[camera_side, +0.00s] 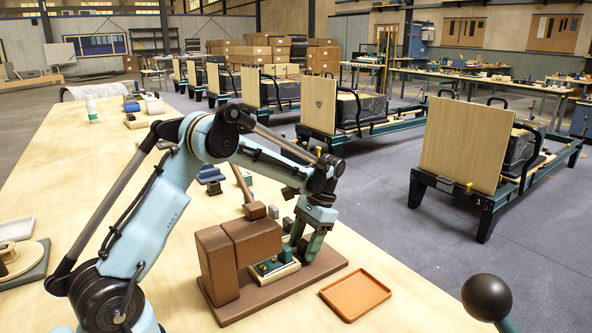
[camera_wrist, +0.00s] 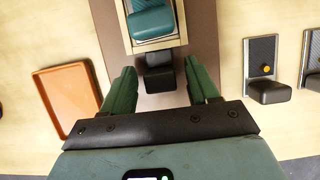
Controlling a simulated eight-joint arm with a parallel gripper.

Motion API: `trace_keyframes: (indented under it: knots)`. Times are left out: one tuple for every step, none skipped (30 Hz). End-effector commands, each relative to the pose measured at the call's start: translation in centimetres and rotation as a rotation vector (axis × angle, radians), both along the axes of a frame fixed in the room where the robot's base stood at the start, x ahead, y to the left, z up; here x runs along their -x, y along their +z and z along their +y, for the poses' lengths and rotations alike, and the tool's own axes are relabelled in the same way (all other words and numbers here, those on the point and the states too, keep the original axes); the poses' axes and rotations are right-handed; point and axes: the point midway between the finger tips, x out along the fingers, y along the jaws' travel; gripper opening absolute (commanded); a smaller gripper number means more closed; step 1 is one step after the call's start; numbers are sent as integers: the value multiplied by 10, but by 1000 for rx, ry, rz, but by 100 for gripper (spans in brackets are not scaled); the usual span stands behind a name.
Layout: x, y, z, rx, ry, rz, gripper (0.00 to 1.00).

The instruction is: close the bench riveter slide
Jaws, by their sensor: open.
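The bench riveter (camera_side: 217,268) is a brown blocky machine on a flat brown base plate in the side view. Its slide (camera_side: 288,271), a pale tray with a green insert, sticks out from the front of the body. In the wrist view the slide (camera_wrist: 181,41) is at the top, with a dark block-like handle (camera_wrist: 158,78) at its near end. My gripper (camera_side: 308,250) is low over the base plate beside the slide. In the wrist view my gripper (camera_wrist: 162,75) is open, with one green finger on each side of the handle and visible gaps between.
A shallow orange tray (camera_side: 355,295) lies beside the base plate; it also shows in the wrist view (camera_wrist: 66,97). Dark fixtures with black blocks (camera_wrist: 267,91) stand on the other side. A wooden-handled lever (camera_side: 241,183) rises behind the riveter.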

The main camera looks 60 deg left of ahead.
Motion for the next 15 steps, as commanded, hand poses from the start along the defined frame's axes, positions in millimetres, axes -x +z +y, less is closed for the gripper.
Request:
trace_keyframes:
  knots:
    - [1,-2,0,0,0,0,60]
    - [1,-3,0,0,0,0,60]
    - [1,-3,0,0,0,0,60]
    - [1,-3,0,0,0,0,60]
    - [2,-3,0,0,0,0,60]
    - [2,-3,0,0,0,0,60]
    - [1,-3,0,0,0,0,60]
    - [1,-3,0,0,0,0,60]
    - [1,-3,0,0,0,0,60]
    - [1,-3,0,0,0,0,60]
    - [1,-3,0,0,0,0,56]
    - [1,-3,0,0,0,0,50]
    - [1,-3,0,0,0,0,46]
    - [1,-3,0,0,0,0,41]
    - [1,-3,0,0,0,0,35]
